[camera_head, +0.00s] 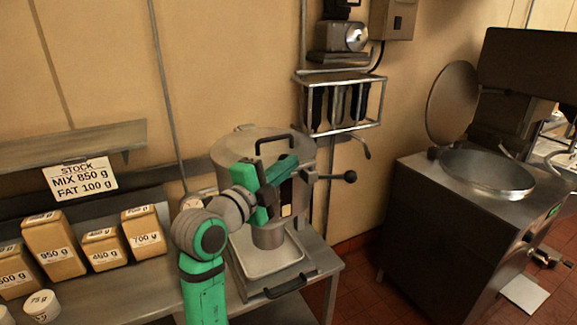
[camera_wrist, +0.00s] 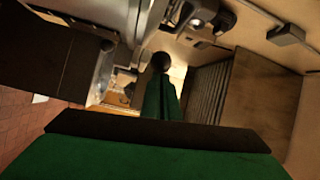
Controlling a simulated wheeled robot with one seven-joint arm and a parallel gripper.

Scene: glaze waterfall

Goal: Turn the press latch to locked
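The press (camera_head: 262,140) is a grey metal cylinder standing on the bench, with a black handle on its top and a spout over a tray (camera_head: 267,257). A rod ending in a black knob (camera_head: 349,176) sticks out from its right side. I cannot tell for sure which part is the latch, or its position. My green gripper (camera_head: 277,178) is at the front of the press and hides part of it. In the wrist view, a round black knob (camera_wrist: 161,62) shows just beyond a green finger. I cannot tell whether the fingers touch anything or how far apart they are.
Several labelled tan blocks (camera_head: 52,246) and a small white tub (camera_head: 41,306) are at left, under a shelf (camera_head: 70,146). A wire rack (camera_head: 340,103) hangs on the wall behind the press. A steel vat (camera_head: 487,172) with a raised round lid stands at right, across some floor.

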